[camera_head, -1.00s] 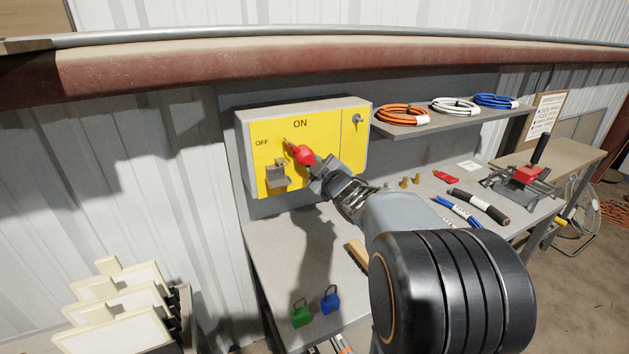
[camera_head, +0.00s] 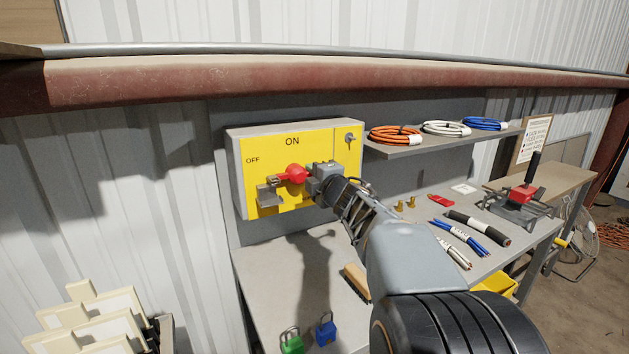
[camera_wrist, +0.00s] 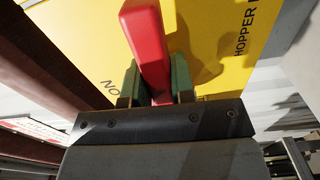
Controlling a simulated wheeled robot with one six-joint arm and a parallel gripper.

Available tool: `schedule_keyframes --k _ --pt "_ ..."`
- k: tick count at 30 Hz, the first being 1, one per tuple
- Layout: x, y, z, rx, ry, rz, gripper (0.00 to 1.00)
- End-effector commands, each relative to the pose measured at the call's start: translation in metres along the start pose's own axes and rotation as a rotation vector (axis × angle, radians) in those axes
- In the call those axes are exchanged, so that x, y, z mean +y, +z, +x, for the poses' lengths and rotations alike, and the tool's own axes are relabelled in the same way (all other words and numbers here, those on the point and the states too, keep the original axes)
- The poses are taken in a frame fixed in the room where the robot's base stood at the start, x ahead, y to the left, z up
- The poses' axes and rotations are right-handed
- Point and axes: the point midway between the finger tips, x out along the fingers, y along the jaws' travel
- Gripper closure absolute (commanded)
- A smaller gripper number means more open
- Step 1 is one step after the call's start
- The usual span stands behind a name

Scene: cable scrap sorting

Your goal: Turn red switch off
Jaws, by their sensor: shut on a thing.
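The red switch handle (camera_head: 291,174) is on the yellow panel (camera_head: 320,160) of a grey box on the wall. It lies nearly level, below the ON label, with its narrow grey end to the left near a grey bracket (camera_head: 268,195) and below the OFF label (camera_head: 252,160). My gripper (camera_head: 309,175) reaches it from the right and is shut on it. In the wrist view the red handle (camera_wrist: 148,45) stands between the two green-padded fingers of my gripper (camera_wrist: 156,82), with the yellow panel behind.
A shelf (camera_head: 405,150) with orange, white and blue cable coils is right of the box. On the bench below (camera_head: 275,285) are green (camera_head: 292,344) and blue (camera_head: 326,332) padlocks, a brush and cable pieces. Pale upright panels (camera_head: 100,325) stand at lower left.

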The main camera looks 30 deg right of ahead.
Motion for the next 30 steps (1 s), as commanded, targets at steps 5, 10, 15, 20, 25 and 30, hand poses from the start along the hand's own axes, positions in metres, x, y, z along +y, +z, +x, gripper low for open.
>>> schedule_keyframes --k 5,10,15,20,25,30 --pt "0.0020 -0.0001 0.0001 0.000 0.002 -0.040 1.00" --pt "0.0029 -0.0002 0.0001 0.001 0.001 -0.056 1.00" --pt "0.0033 -0.0003 0.0001 0.001 0.001 -0.061 1.00" --pt "0.0034 -0.0003 0.0001 0.001 0.002 -0.062 1.00" --pt "0.0032 -0.0003 0.0000 0.001 0.001 -0.060 0.63" --pt "0.0027 -0.0002 0.0001 0.001 0.001 -0.057 0.51"
